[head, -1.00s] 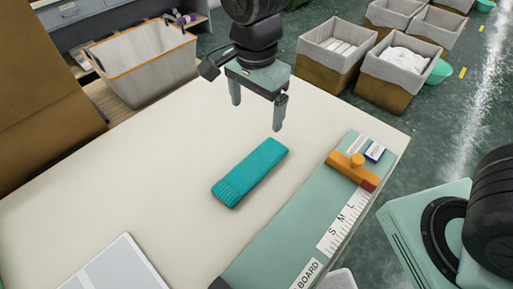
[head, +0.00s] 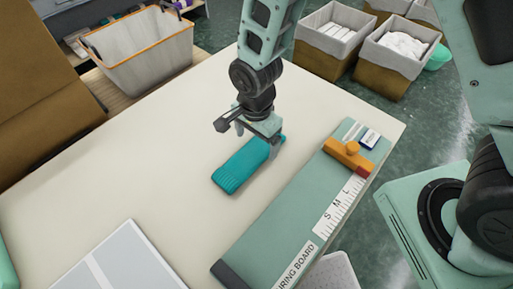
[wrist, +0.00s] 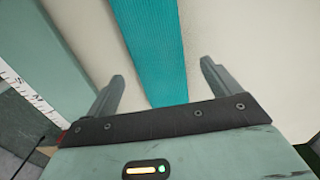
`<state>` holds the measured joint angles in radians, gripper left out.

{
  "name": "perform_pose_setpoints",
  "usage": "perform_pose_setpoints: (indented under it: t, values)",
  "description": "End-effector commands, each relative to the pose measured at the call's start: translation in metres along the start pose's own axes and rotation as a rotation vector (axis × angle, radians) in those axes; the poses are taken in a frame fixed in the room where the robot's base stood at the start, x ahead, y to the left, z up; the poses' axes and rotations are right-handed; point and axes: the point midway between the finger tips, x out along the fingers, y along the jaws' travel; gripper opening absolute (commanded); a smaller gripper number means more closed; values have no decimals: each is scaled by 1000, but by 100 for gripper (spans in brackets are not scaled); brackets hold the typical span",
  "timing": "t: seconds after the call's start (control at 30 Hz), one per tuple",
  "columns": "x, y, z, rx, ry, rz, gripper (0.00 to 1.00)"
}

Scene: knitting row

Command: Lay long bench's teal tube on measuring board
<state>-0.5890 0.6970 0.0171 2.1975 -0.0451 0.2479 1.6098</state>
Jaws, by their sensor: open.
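The teal tube (head: 240,167) lies flat on the pale bench top, ribbed at its near end. My gripper (head: 258,146) is over the tube's far end and hides part of it. In the wrist view the tube (wrist: 152,45) runs between the two open fingers of my gripper (wrist: 160,85), with a gap on each side. I cannot tell how far above the bench the fingertips are. The green measuring board (head: 280,215) lies to the right of the tube, with a size scale along its right edge; part of it also shows in the wrist view (wrist: 60,60).
A grey flat item (head: 120,265) lies at the bench's near side. A white basket (head: 140,50) stands beyond the bench. The bench left of the tube is clear.

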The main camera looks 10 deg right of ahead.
Motion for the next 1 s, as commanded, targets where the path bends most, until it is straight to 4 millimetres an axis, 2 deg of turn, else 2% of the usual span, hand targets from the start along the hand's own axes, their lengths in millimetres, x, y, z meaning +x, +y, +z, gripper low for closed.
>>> perform_pose_setpoints:
  t: [0.2,0.5,0.67,0.7,1.0]
  values:
    - [23,1,0,-1,-1,1,89]
    - [28,1,0,-1,0,-1,89]
    - [27,1,0,-1,0,0,45]
    - [27,1,0,-1,0,0,41]
    - [26,1,0,-1,0,-1,41]
